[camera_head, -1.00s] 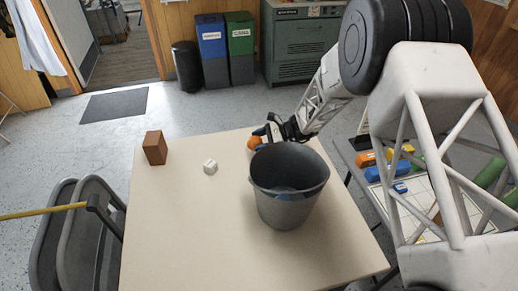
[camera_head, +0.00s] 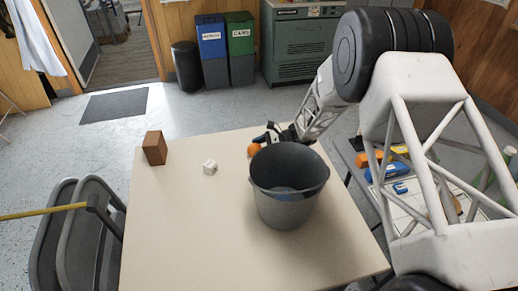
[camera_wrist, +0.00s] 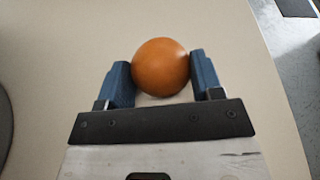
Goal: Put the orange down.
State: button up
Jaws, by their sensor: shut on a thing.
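The orange (camera_head: 254,150) is near the back edge of the beige table (camera_head: 190,230), just behind the grey bucket (camera_head: 277,208). It also shows in the wrist view (camera_wrist: 160,66), between the two blue fingers. My gripper (camera_wrist: 160,68) is shut on the orange. In the head view my gripper (camera_head: 263,142) reaches in from the right, low over the table and partly hidden behind the bucket's rim. The orange is at or very close to the tabletop; I cannot tell if it touches.
The middle and front left are clear. Grey chairs (camera_head: 75,230) stand at the left. A side table at right holds coloured items, including a blue one (camera_head: 385,172).

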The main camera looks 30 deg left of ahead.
jog(key=shift+f, duration=0.15)
jog(key=o, duration=1)
jog(key=shift+d+r, duration=0.1)
jog(key=shift+r, duration=0.15)
jog(key=v, duration=1.1)
jog(key=shift+w+d+r, duration=0.1)
jog(key=shift+w+d, duration=0.15)
jog(key=shift+d, duration=0.05)
